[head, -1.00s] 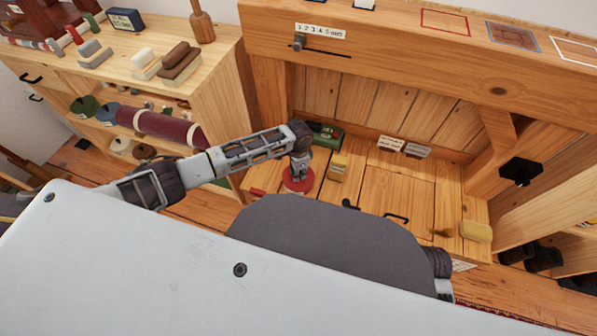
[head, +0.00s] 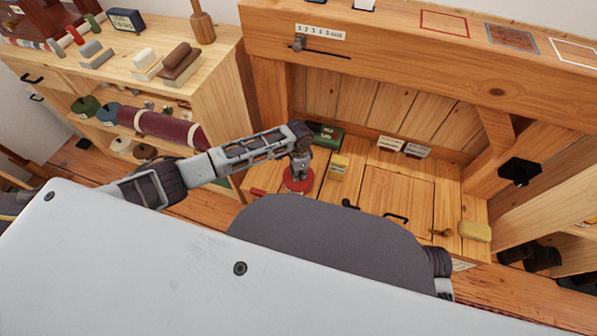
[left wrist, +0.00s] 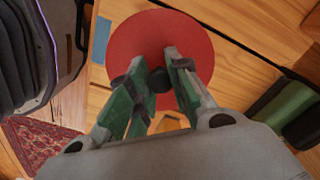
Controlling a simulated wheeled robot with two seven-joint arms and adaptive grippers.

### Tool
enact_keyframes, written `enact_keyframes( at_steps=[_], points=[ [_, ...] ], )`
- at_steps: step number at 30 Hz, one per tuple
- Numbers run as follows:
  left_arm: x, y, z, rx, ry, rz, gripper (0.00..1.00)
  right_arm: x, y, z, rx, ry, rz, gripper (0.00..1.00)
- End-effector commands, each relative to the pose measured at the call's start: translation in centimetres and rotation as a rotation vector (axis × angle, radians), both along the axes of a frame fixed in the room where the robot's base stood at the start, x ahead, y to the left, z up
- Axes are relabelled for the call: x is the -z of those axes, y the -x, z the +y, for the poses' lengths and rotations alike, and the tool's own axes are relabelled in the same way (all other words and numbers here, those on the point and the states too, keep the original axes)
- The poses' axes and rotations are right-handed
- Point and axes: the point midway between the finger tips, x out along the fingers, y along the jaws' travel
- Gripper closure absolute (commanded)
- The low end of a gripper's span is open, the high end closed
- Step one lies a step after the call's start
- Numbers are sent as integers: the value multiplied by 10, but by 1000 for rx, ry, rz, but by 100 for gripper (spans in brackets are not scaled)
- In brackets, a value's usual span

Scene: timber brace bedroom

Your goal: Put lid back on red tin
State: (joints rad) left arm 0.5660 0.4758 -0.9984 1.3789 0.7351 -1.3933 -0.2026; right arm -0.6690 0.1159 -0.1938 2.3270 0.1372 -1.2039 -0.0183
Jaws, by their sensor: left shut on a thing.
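A round red lid (head: 298,181) shows below my left gripper (head: 297,172) in the head view, over the wooden bench shelf. In the left wrist view the red disc (left wrist: 190,30) lies under the fingertips, and my left gripper (left wrist: 160,80) is shut on a small dark knob (left wrist: 158,80) at its middle. Whether the red tin is under the lid cannot be told, as the lid and gripper cover that spot. My right gripper is not in view.
A black handle (head: 397,217) and a yellow block (head: 475,231) are at the right. Bare wood lies between.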

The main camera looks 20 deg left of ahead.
Motion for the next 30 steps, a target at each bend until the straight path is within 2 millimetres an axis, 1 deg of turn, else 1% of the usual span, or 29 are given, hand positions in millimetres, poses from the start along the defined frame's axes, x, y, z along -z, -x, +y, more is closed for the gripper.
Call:
enact_keyframes(
  at_steps=[10, 24, 25, 30],
  points=[
    [0, 0, 0, 0, 0, 0, 100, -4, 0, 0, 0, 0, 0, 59],
    [0, 0, 0, 0, 0, 0, 100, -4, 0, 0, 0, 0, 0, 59],
    [0, 0, 0, 0, 0, 0, 77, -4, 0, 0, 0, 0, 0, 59],
    [0, 0, 0, 0, 0, 0, 55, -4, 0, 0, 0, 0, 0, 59]
  ],
)
